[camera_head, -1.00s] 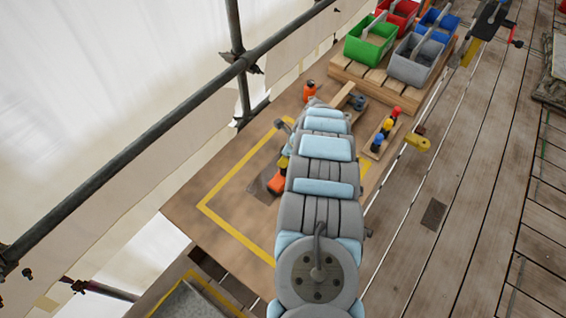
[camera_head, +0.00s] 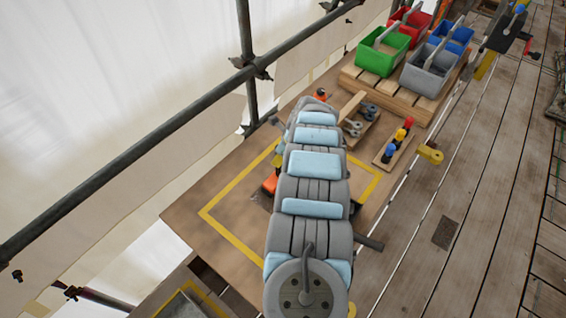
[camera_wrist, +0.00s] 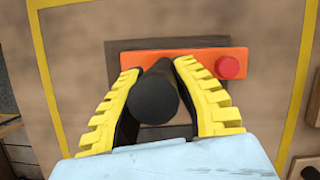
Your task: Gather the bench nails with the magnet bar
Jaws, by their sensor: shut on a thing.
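The magnet bar (camera_wrist: 195,62) is an orange bar with a red round knob at its right end and a black round handle (camera_wrist: 153,95). In the wrist view my gripper (camera_wrist: 156,72), with yellow ribbed fingers, is shut on the handle. The bar lies across the view above a dark plate (camera_wrist: 120,52) on the wooden bench; I cannot tell whether it touches it. I cannot make out any nails.
Yellow tape (camera_head: 232,238) outlines an area on the bench (camera_head: 190,212). Behind stand a green bin (camera_head: 383,52), a grey bin (camera_head: 428,70), and red and blue bins on a slatted stand. A rack of coloured pegs (camera_head: 397,140) is at the right. Scaffold pipes (camera_head: 130,140) run along the left.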

